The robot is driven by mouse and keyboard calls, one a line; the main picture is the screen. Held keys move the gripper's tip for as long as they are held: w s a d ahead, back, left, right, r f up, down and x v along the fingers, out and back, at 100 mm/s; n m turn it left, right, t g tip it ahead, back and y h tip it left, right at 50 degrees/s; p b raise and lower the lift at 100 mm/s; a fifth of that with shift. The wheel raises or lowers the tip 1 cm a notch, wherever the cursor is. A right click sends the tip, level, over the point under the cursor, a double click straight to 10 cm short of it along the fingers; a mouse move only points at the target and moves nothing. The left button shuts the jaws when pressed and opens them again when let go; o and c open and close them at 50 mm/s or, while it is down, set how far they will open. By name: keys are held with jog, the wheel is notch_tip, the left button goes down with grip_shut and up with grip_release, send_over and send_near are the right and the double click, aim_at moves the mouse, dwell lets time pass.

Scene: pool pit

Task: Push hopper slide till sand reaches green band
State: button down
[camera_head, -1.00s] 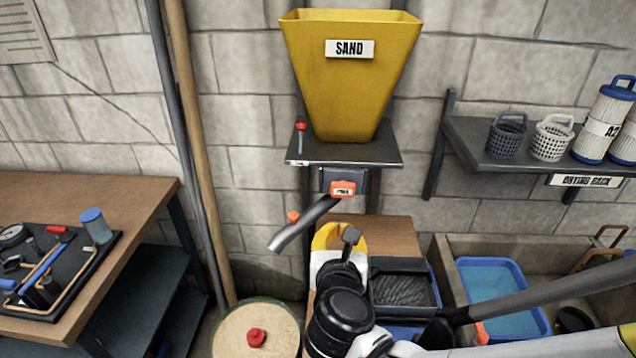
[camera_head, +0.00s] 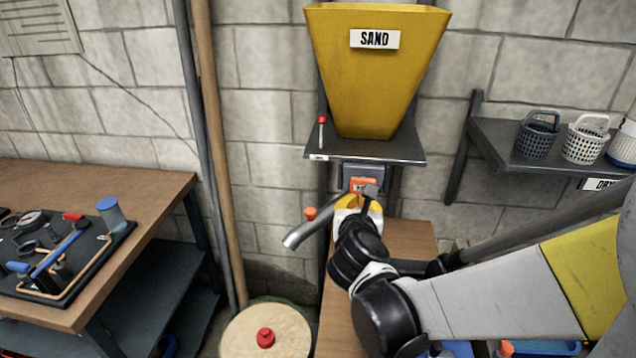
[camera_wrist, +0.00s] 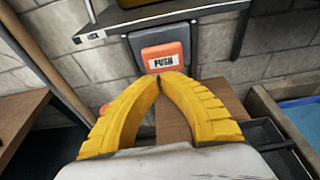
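The yellow hopper (camera_head: 378,85) labelled SAND stands on a dark wall shelf. Under it is the hopper slide, an orange block marked PUSH (camera_wrist: 166,58) in a grey housing; it also shows in the head view (camera_head: 362,184). A grey spout (camera_head: 312,228) slopes down to the left, over a round vessel (camera_head: 240,335) with a pale top and greenish rim. My gripper (camera_wrist: 163,77) has its yellow fingertips together, empty, at the lower edge of the orange block; contact cannot be told. In the head view my wrist partly hides the gripper (camera_head: 346,207). No sand flow is visible.
A workbench (camera_head: 150,195) with a tool tray (camera_head: 70,265) stands at left. Poles (camera_head: 222,150) lean on the wall beside the hopper. A shelf with baskets (camera_head: 537,135) is at right. A wooden surface (camera_head: 410,240) lies below my gripper.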

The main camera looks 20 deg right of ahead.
jog(key=shift+w+d, duration=0.35)
jog(key=shift+w, duration=0.5)
